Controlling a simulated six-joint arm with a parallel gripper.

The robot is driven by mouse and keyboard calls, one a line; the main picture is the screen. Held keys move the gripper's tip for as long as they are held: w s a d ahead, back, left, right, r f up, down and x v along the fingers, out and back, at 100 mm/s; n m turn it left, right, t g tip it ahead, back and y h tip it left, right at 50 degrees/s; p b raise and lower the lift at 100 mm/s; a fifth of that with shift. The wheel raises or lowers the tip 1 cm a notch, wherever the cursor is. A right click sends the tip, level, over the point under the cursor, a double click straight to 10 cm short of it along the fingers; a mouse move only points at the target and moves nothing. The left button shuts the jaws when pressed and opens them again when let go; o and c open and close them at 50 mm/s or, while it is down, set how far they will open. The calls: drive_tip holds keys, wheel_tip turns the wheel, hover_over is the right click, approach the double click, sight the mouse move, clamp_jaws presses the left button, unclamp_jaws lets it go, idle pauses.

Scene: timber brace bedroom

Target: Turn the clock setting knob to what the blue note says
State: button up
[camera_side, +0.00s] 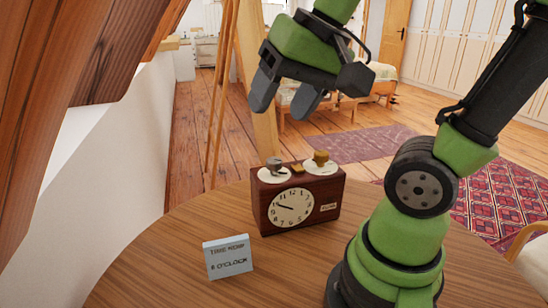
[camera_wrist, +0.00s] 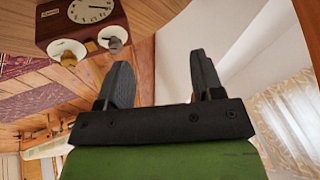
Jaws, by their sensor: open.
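A brown wooden clock (camera_side: 300,208) stands upright on the round table. Its white face (camera_side: 291,208) has black hands, both pointing toward the left. On its top sit a grey knob (camera_side: 274,164) and a brass knob (camera_side: 320,158), each on a pale round dial. The light blue note (camera_side: 228,257) stands left of the clock; it reads something like "8 o'clock", the digit unclear. My gripper (camera_side: 287,103) is open and empty, well above the clock. In the wrist view, the clock (camera_wrist: 68,18) is upside down at upper left, outside my fingers (camera_wrist: 160,85).
The wooden table (camera_side: 180,265) has free room around the note and clock. A white wall (camera_side: 140,150) and timber beam (camera_side: 85,70) stand at left. An easel-like wooden frame (camera_side: 225,80) rises behind the table, with patterned rugs on the floor beyond.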

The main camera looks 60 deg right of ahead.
drive_tip(key=w+d+f+m+g, duration=0.2)
drive_tip(key=w+d+m, duration=0.1)
drive_tip(key=w+d, duration=0.15)
drive_tip(key=m+g, duration=0.3)
drive_tip(key=m, duration=0.2)
approach(274, 160)
drive_tip(key=shift+h, duration=0.4)
drive_tip(key=f, duration=0.9)
drive_tip(key=shift+w+a+f, duration=0.15)
drive_tip(key=shift+a+f, duration=0.05)
drive_tip(key=shift+a, duration=0.1)
drive_tip(key=c, duration=0.9)
